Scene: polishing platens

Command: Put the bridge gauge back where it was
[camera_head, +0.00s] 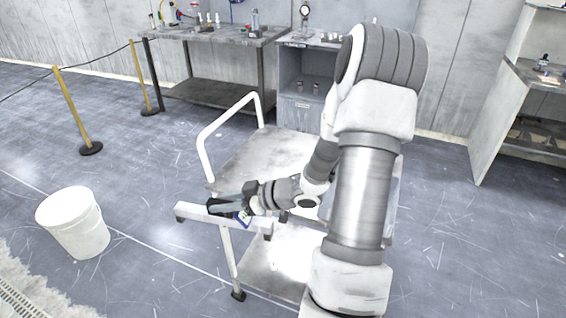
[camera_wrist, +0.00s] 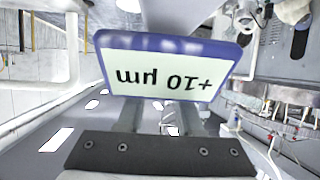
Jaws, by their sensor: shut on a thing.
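The bridge gauge (camera_head: 198,216) is a pale grey bar with a short foot down at each end. My gripper (camera_head: 222,207) is shut on it near the middle and holds it roughly level at the front left edge of a cart; the arm hides part of the scene behind. Whether it touches the cart cannot be told. A small blue-edged tag (camera_head: 244,218) shows beside the bar. In the wrist view a tag (camera_wrist: 165,70) with a blue border fills the middle and reads "+10 µm" upside down.
The cart (camera_head: 250,150) has a bare top, a lower shelf (camera_head: 268,262) and a white handle (camera_head: 207,150). A workbench (camera_head: 215,38) with small items and a grey cabinet (camera_head: 300,113) stand behind. A white bucket (camera_head: 75,225) and barrier posts (camera_head: 75,110) are left. An open shelf unit (camera_head: 490,100) is right.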

